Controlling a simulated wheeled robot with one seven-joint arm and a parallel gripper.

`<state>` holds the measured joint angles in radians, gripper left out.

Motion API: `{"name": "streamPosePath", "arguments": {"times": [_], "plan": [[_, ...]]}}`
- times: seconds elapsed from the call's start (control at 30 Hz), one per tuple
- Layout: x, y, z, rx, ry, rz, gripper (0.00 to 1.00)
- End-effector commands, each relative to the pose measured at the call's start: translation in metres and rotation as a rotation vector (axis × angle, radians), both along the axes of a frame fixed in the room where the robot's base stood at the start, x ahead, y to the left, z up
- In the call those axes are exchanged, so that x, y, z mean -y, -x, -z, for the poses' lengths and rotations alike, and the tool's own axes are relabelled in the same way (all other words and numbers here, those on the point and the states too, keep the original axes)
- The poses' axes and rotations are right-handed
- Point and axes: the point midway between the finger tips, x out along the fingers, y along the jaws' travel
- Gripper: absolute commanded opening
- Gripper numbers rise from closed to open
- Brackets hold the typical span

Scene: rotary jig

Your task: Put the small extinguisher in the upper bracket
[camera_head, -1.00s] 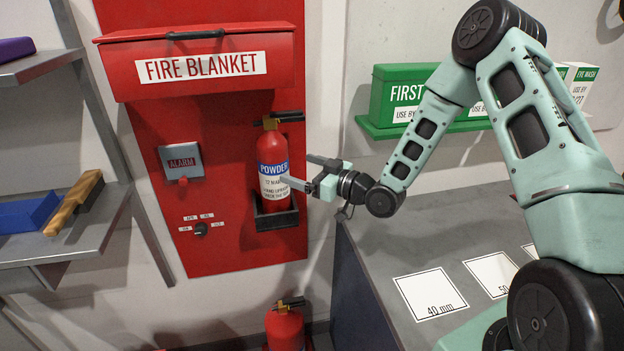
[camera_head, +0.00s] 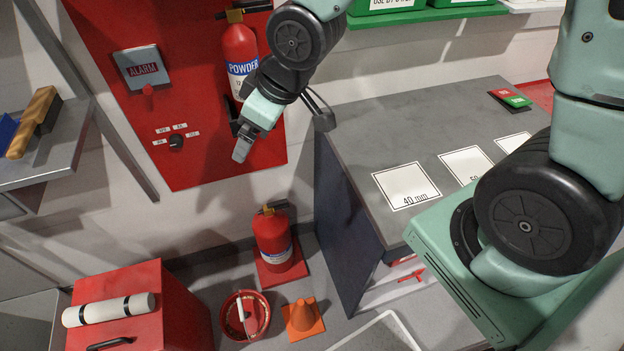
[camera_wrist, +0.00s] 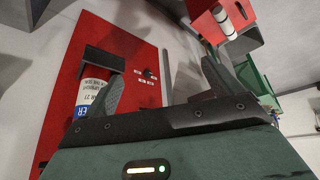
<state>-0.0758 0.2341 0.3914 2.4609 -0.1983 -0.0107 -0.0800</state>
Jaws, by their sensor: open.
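The red POWDER extinguisher (camera_head: 239,50) stands upright in the dark bracket on the red wall panel; my arm covers its lower part. In the wrist view its white and blue label (camera_wrist: 88,95) and the bracket (camera_wrist: 103,60) show. A second red extinguisher (camera_head: 272,241) stands below on a red floor base. My gripper (camera_head: 240,155) is open and empty, pointing down in front of the bracket area. In the wrist view its fingers (camera_wrist: 165,85) are spread apart, with the left one overlapping the label; I cannot tell if they touch.
A grey bench (camera_head: 350,130) with marked white squares stands on the right. A red box (camera_head: 135,320) with a white roll, a red bucket (camera_head: 246,316) and an orange cone (camera_head: 303,319) are below. A grey shelf (camera_head: 60,150) is at left.

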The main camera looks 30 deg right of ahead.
Motion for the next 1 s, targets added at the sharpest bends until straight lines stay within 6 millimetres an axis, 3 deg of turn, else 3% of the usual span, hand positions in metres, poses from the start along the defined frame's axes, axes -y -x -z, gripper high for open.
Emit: {"name": "streamPosePath", "arguments": {"times": [0.03,0.1,0.2,0.33,0.47,0.77,1.0], "plan": [[-0.006,0.030,-0.010,-0.052,0.044,-0.005,0.92],[-0.007,0.071,-0.019,-0.143,0.098,0.007,0.92],[-0.006,0.122,-0.031,-0.255,0.158,0.018,0.92],[-0.002,0.166,-0.040,-0.353,0.205,0.024,0.92],[0.001,0.184,-0.044,-0.394,0.223,0.025,0.92],[0.001,0.184,-0.044,-0.398,0.224,0.027,0.92],[0.002,0.184,-0.013,-0.397,0.225,0.027,0.92]]}}
